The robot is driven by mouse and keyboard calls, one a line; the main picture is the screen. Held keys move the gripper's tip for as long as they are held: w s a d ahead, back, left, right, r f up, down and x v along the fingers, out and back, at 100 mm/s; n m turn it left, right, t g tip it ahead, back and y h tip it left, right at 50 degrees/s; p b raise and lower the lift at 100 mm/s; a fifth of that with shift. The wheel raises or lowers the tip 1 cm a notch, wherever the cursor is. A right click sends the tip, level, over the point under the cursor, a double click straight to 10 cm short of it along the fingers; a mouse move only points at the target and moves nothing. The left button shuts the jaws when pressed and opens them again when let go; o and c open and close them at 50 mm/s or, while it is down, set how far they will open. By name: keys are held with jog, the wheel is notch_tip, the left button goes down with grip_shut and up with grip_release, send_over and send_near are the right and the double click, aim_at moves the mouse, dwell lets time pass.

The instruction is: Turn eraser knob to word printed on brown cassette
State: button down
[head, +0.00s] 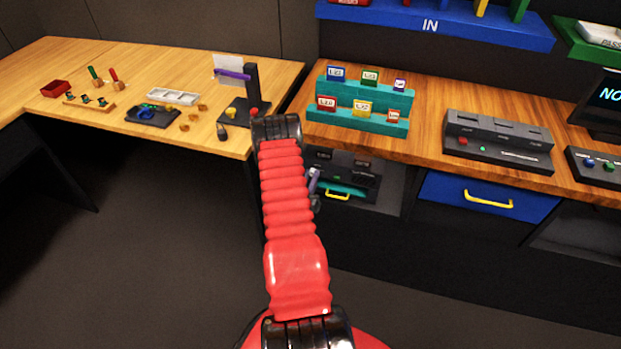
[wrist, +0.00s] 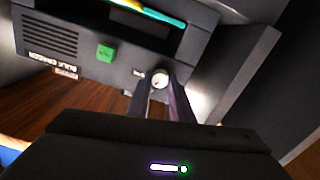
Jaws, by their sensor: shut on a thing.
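The eraser (wrist: 80,38) is a dark grey box in the wrist view, with a printed label (wrist: 50,63) appearing upside down and a green button (wrist: 104,53). Its small pale round knob (wrist: 160,79) lies between the fingertips of my gripper (wrist: 161,84), which is shut on it. A small white label sits just left of the knob, too small to read. The knob's pointing direction is unclear. In the head view the eraser (head: 352,181) stands in the bay under the right table, with my gripper (head: 314,187) at its front. I cannot make out a brown cassette for certain.
A teal rack (head: 347,89) of coloured cassettes stands on the right table above the bay. A grey deck (head: 498,138) and a blue drawer (head: 484,199) are to the right. A teal-and-yellow part (wrist: 150,12) shows in the eraser's opening. Bay walls are close.

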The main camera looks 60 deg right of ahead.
jog(key=shift+m, duration=1.1)
jog(key=c, duration=1.6)
grip_release()
jog(key=shift+a, duration=0.1)
jog(key=a, duration=0.4)
jog(key=s+a, duration=0.1)
jog(key=a, duration=0.4)
jog(key=s+a, duration=0.1)
jog(key=a, duration=0.3)
jog(key=shift+s+a+f, duration=0.1)
jog(key=shift+a, duration=0.15)
